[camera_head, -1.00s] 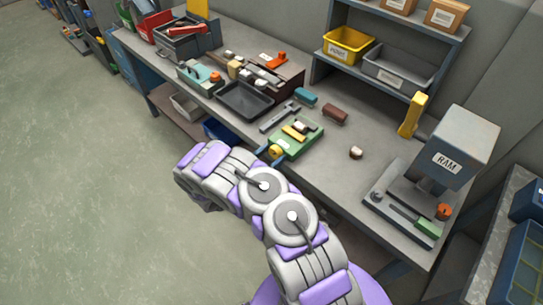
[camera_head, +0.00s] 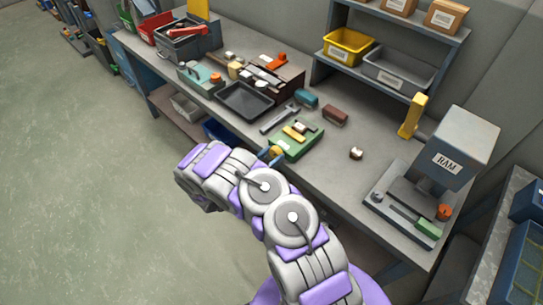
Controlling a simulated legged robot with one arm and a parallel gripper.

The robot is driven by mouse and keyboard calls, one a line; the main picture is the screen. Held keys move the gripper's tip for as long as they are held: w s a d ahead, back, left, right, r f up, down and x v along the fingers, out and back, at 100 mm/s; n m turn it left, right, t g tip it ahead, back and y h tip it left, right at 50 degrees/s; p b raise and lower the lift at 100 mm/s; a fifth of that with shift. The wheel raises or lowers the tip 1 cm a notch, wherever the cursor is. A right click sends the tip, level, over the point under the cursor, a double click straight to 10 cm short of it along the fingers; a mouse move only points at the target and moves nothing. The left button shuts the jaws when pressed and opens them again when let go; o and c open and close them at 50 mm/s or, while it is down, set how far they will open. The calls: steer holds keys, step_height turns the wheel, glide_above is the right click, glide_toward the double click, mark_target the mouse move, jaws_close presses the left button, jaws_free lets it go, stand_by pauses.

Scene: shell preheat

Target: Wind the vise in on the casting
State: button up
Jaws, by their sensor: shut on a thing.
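The green vise (camera_head: 291,152) sits on the workbench near its front edge, with a yellow bar across its top (camera_head: 293,134). A small pale piece, which looks like the casting (camera_head: 300,127), is at the vise just behind that bar. I cannot tell whether the jaws touch it. The vise's round yellow knob (camera_head: 276,152) faces the front edge.
A black tray (camera_head: 243,101) and a grey T-shaped tool (camera_head: 279,117) lie left of the vise. Teal (camera_head: 306,98) and brown (camera_head: 334,114) blocks lie behind it. A small round part (camera_head: 356,153) and the RAM press (camera_head: 450,150) stand to the right, with clear bench between.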

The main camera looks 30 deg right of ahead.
steer(key=m+b, duration=0.2)
steer(key=m, duration=0.1)
steer(key=shift+w+m, duration=0.1)
steer(key=shift+m, duration=0.2)
steer(key=shift+m+b, duration=1.4)
steer(key=shift+m, duration=0.2)
steer(key=o, duration=1.1)
steer(key=shift+c, duration=0.2)
steer(key=p+v, duration=0.4)
steer(key=v, duration=1.3)
steer(key=shift+a, duration=0.25)
